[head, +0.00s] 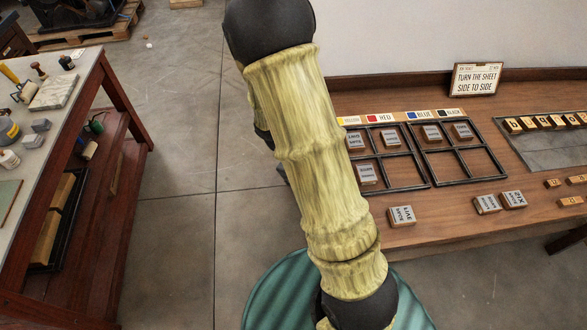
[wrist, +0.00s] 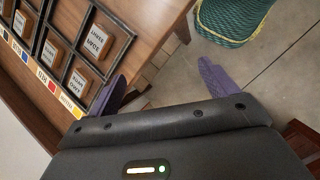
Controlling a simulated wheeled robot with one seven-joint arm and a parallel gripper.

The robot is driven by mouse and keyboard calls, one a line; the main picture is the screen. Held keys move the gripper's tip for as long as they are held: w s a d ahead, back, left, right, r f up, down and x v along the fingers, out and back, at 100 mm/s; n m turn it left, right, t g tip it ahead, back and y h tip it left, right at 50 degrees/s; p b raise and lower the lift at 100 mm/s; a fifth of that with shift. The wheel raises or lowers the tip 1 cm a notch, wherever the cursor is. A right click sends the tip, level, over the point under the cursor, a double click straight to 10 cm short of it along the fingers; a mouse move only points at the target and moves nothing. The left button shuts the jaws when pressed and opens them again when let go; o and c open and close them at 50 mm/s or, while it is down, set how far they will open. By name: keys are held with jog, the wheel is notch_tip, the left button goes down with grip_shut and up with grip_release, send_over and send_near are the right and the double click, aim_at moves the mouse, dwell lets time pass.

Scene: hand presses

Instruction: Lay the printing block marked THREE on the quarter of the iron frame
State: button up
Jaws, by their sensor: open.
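The iron frame (head: 381,156) lies on the wooden bench in two four-cell sections. In the left section, printing blocks lie in both back cells and the front-left cell; the front-right cell is empty. In the right section both back cells hold blocks and both front cells are empty. Loose blocks lie in front: one (head: 400,215) left, and a pair (head: 499,202) right. The lettering is too small for me to tell which reads THREE. My gripper (wrist: 162,86) shows in the wrist view, open and empty, beside the frame's end and a block (wrist: 95,42).
Colour labels (head: 395,116) line the frame's back edge. A sign (head: 475,79) reading "TURN THE SHEET SIDE TO SIDE" stands behind. A grey plate (head: 545,140) with lettered tiles lies right. A teal round seat (head: 268,295) stands before the bench; a red-brown table (head: 62,150) stands left.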

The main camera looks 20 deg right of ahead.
jog(key=s+a+r+m+t+y, duration=0.4)
jog(key=a+r+m+t, duration=0.1)
jog(key=r, duration=0.6)
jog(key=shift+a+r+m+y, duration=0.15)
jog(key=shift+a+m+y, duration=0.25)
jog(key=shift+a+m, duration=0.6)
jog(key=shift+s+d, duration=0.1)
jog(key=shift+d, duration=0.05)
